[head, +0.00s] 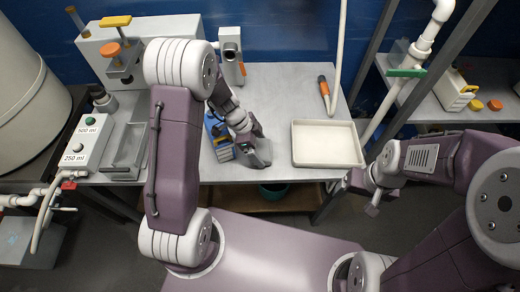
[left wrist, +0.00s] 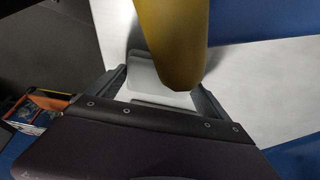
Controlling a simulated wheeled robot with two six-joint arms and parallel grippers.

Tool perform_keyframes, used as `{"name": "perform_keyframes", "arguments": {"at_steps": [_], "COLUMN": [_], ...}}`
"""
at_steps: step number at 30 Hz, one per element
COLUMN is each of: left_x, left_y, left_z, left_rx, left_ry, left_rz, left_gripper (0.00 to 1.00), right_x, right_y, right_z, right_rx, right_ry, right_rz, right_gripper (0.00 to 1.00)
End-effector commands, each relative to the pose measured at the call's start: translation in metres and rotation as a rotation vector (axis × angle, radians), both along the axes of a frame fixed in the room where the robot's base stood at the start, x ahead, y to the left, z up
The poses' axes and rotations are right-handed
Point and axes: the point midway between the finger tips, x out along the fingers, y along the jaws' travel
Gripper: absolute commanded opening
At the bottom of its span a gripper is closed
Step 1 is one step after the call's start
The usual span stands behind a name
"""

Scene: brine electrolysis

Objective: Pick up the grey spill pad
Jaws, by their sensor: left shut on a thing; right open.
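My left gripper (head: 256,147) is low over the front middle of the grey table and is shut on the grey spill pad (head: 262,155). The pad is a small pale grey piece near the table's front edge. In the left wrist view the pad (left wrist: 143,72) shows between the two dark fingers. A blurred ochre-yellow rounded thing (left wrist: 178,40) covers part of the pad there; I cannot tell what it is. I cannot tell whether the pad touches the table. My right gripper (head: 359,196) is open and empty, off the table's front right corner.
A blue box with orange and yellow items (head: 217,137) stands just left of my left gripper. A cream tray (head: 327,145) lies to the right. A labelled white box (head: 86,143) and a grey tray (head: 125,152) are at the left. A shelf rack (head: 440,125) stands right.

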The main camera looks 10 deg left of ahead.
Motion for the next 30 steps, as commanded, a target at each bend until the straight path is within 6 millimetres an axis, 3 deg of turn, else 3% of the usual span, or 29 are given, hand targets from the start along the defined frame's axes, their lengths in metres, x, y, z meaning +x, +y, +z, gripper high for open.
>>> {"name": "perform_keyframes", "arguments": {"at_steps": [6,18,24,30], "left_x": [-0.001,-0.045,-0.055,-0.056], "left_y": [-0.004,-0.084,-0.101,-0.103], "left_z": [0.038,0.091,0.101,0.102], "left_rx": [0.001,0.001,0.001,0.001], "left_ry": [-0.005,-0.004,-0.001,0.0], "left_rz": [-0.003,-0.006,-0.002,0.0], "left_gripper": [0.5,0.5,0.5,0.5], "right_x": [0.0,0.0,0.0,0.0], "right_y": [0.0,0.0,0.0,0.0], "right_z": [0.006,0.008,0.01,0.01], "right_rx": [0.0,0.0,0.0,0.0], "right_ry": [0.0,0.0,0.0,0.0], "right_rz": [0.0,0.0,0.0,0.0], "right_gripper": [0.82,0.82,0.82,0.82]}}
